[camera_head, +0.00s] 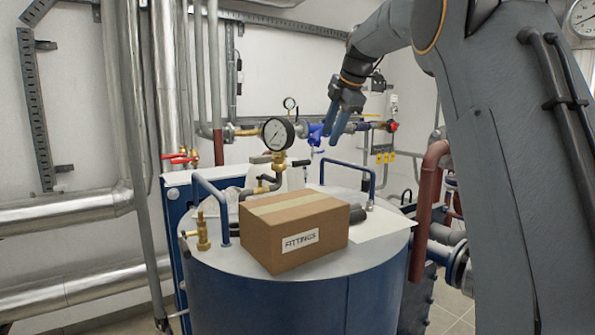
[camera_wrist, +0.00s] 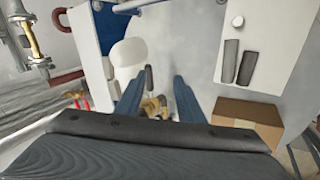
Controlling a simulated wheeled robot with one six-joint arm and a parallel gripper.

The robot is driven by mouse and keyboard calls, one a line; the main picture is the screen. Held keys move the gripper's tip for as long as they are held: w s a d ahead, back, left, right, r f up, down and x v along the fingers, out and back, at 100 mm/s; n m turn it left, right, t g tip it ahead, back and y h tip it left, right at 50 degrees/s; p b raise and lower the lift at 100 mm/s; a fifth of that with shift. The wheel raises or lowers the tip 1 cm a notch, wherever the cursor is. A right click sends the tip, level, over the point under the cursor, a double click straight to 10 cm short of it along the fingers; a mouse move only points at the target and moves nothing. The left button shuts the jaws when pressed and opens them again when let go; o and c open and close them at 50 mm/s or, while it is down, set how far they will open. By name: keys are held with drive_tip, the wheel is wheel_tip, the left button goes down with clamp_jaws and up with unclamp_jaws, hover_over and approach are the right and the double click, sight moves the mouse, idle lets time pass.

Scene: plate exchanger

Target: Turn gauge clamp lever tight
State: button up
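The round white-faced gauge (camera_head: 278,134) stands on a brass and dark stem above the blue tank's top. A short dark lever (camera_head: 301,163) sticks out to the right below its dial. In the wrist view a dark lever (camera_wrist: 149,77) and brass fittings (camera_wrist: 155,103) show between my fingers; the gauge face cannot be made out there. My gripper (camera_head: 332,138) has blue fingers pointing down, above and right of the lever in the head view. In the wrist view my gripper (camera_wrist: 158,76) is open, its fingers apart with no visible contact on the lever.
A cardboard box labelled FITTINGS (camera_head: 292,232) sits on the tank top (camera_head: 345,262) in front of the gauge. Blue rail handles (camera_head: 209,195) rise from the tank. A blue valve body (camera_head: 315,134) and pipework lie behind. A white sheet (camera_head: 376,224) lies at right.

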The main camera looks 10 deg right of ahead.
sight(298, 163)
drive_tip(key=w+a+f+n+p, duration=0.1)
drive_tip(key=w+a+f+n, duration=0.1)
drive_tip(key=w+a+f, duration=0.3)
drive_tip(key=shift+w+a+f+n+y, duration=0.35)
drive_tip(key=shift+w+f, duration=0.7)
drive_tip(key=shift+f, duration=0.7)
clamp_jaws()
